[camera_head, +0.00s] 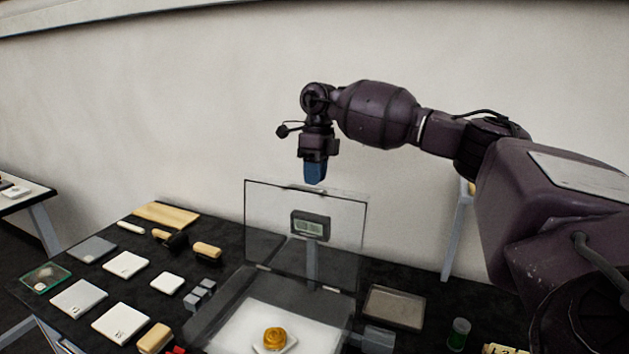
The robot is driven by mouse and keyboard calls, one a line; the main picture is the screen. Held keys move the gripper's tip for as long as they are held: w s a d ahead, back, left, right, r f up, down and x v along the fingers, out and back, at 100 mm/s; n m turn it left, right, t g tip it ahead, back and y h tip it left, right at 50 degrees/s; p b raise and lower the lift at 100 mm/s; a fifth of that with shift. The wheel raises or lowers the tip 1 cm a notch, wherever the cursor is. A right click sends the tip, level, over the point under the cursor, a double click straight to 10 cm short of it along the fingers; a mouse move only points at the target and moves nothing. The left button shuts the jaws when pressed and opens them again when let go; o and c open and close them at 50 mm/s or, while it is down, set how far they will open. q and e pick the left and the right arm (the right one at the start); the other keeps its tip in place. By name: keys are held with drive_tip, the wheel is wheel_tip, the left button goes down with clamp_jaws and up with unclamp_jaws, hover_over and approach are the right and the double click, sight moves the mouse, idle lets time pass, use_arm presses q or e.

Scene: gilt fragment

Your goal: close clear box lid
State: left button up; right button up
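The clear box (225,312) stands on the dark table, its transparent lid (272,215) raised upright on hinges at the back edge. Inside, a small gold object (275,338) rests on a white square on the white floor of the box. My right gripper (314,176) hangs pointing down just above the lid's top edge, near its middle. Its blue fingers look close together, but I cannot tell whether they are open or shut, or whether they touch the lid. My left gripper is not in view.
A small digital display (310,225) shows behind or through the lid. White square tiles (126,264), brushes (207,250) and a wooden board (166,214) lie to the left. A framed tray (394,307) and a green-filled jar (459,333) stand to the right. A wall rises behind.

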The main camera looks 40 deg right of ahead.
drive_tip(key=shift+a+f, duration=0.15)
drive_tip(key=shift+f, duration=0.75)
drive_tip(key=c, duration=0.4)
clamp_jaws()
drive_tip(key=shift+s+a, duration=0.1)
